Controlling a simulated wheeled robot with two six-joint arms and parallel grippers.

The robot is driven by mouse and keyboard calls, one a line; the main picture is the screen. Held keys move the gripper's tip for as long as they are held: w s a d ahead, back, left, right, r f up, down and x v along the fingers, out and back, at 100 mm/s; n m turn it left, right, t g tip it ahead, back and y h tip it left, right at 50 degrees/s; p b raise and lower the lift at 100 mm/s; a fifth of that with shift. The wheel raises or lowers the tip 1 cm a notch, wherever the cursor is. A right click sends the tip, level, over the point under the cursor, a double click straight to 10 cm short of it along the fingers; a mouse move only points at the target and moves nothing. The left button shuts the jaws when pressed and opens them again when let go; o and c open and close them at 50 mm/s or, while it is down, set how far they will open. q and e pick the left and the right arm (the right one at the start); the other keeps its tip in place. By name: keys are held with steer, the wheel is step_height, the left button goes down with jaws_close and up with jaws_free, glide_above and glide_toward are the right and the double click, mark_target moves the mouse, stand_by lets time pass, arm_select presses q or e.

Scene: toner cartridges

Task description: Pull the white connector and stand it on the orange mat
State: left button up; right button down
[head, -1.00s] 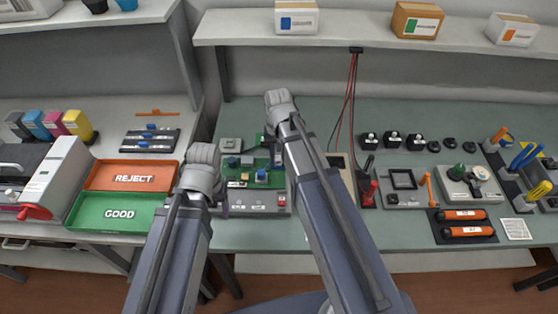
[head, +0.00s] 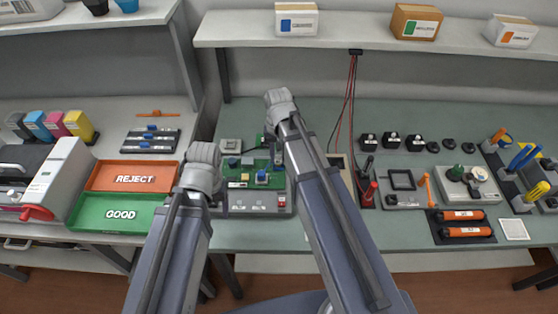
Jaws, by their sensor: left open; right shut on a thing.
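The green circuit board (head: 240,183) sits in a grey fixture (head: 250,208) on the bench, with a blue-topped part (head: 262,177) on it. My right gripper (head: 279,160) is over the board's right back part, beneath its wrist, and is shut on a small part. That part is too small and covered to make out; I take it to be the white connector. My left gripper (head: 219,203) is open and empty at the fixture's left side. The flat orange area marked REJECT (head: 133,178) is bare, on the left bench; I see no other orange mat.
A green GOOD area (head: 118,214) lies in front of the orange one. A white printer-like machine (head: 60,180) and coloured cartridges (head: 55,124) stand at far left. Red cables (head: 349,115) hang right of my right arm.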

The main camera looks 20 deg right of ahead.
mark_target(278, 157)
arm_select(q)
steer(key=shift+r+p, duration=2.05)
steer(key=shift+r, duration=0.05)
arm_select(e)
steer(key=shift+r, duration=2.1)
step_height(278, 157, up, 4)
steer(key=p, duration=0.4)
arm_select(q)
step_height(278, 157, up, 4)
